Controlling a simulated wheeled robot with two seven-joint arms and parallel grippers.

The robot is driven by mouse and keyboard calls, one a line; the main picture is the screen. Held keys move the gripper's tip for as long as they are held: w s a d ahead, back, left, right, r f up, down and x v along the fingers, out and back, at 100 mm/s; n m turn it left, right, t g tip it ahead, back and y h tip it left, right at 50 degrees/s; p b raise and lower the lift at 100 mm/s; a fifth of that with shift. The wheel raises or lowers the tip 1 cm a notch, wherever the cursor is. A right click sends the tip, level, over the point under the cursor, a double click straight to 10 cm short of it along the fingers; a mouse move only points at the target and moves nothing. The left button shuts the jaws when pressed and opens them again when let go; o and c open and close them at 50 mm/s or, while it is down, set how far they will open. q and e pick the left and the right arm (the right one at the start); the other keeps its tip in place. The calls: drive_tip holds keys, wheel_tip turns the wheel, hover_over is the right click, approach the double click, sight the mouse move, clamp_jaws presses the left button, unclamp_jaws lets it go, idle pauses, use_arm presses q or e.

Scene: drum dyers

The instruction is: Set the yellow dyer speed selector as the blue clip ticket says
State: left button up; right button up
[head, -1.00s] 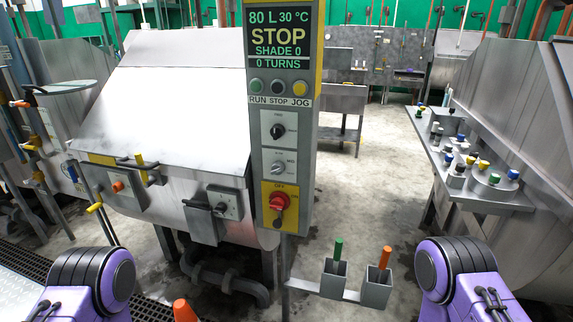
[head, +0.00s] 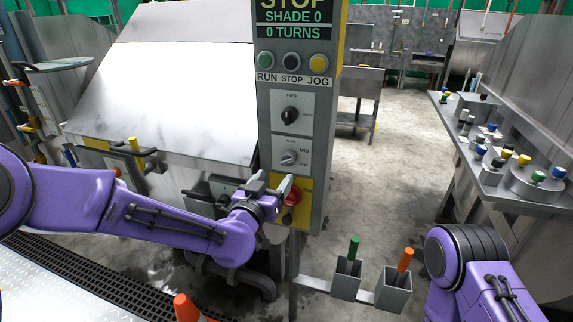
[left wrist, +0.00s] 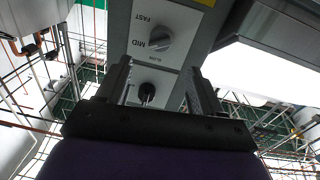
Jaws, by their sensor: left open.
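The speed selector (head: 289,158) is a small grey knob on a white plate, low on the yellow-edged control panel (head: 270,105). The knob also shows in the left wrist view (left wrist: 158,38), with SLOW, MID and FAST printed around it; its exact setting is hard to read. My left gripper (head: 271,185) is open and empty, just below the selector and in front of the red switch. In the left wrist view its fingers (left wrist: 160,80) stand apart, with a black knob seen between them. My right gripper is out of view. I cannot make out a blue clip ticket.
Above the selector are a black FWD knob (head: 290,115) and the RUN, STOP and JOG buttons (head: 291,62). The red switch (head: 293,196) is partly hidden by my gripper. Two holders with green and orange handles (head: 375,279) stand below right.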

sight(286, 163)
use_arm(q)
drive_tip(key=p+x, duration=0.2)
drive_tip(key=x, duration=0.7)
drive_tip(key=shift+w+d+f+p, duration=0.1)
drive_tip(key=shift+w+d+p, duration=0.05)
drive_tip(key=shift+w+p, duration=0.25)
drive_tip(key=c, duration=1)
